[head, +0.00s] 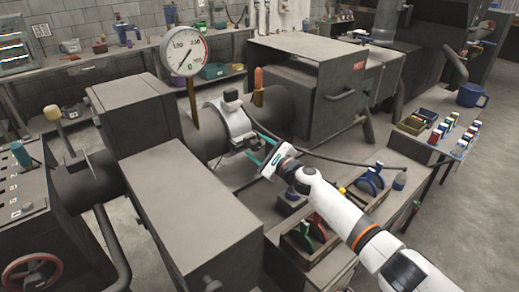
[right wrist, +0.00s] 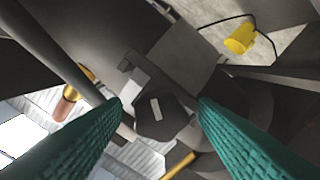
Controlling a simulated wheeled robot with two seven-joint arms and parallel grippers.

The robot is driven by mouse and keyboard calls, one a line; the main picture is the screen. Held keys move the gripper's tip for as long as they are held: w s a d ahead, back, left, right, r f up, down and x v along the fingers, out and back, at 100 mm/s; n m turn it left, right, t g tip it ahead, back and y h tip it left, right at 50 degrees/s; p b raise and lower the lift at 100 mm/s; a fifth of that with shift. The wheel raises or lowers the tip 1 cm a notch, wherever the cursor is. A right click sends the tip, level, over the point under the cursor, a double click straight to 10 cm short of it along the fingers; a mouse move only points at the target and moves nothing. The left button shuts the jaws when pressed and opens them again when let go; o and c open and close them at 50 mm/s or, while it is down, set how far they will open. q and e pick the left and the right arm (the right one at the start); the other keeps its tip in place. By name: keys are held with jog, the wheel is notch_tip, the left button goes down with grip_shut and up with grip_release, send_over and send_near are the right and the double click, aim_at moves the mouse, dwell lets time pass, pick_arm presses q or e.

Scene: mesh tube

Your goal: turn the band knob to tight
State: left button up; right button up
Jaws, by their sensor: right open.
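The band knob (right wrist: 160,108) is a dark, many-sided knob with a pale mark on its face. In the right wrist view it lies between the two teal fingers of my open right gripper (right wrist: 160,108), with space on both sides. In the head view a light metal band (head: 236,120) wraps the dark horizontal tube, with small clamp hardware (head: 246,143) on its near side. My right gripper (head: 262,157) reaches toward that hardware from the lower right. The knob itself is hard to make out in the head view. My left gripper is not in view.
A round dial gauge (head: 184,51) stands on a stem above the tube. An orange-tipped handle (head: 258,78) rises behind the band. A black cable (head: 310,152) runs right. Open trays (head: 308,245) sit below my right arm. Dark boxy housings (head: 190,205) flank the tube.

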jog(key=shift+w, duration=0.1)
jog(key=c, duration=1)
jog(key=shift+o, duration=0.2)
jog(key=shift+m, duration=0.3)
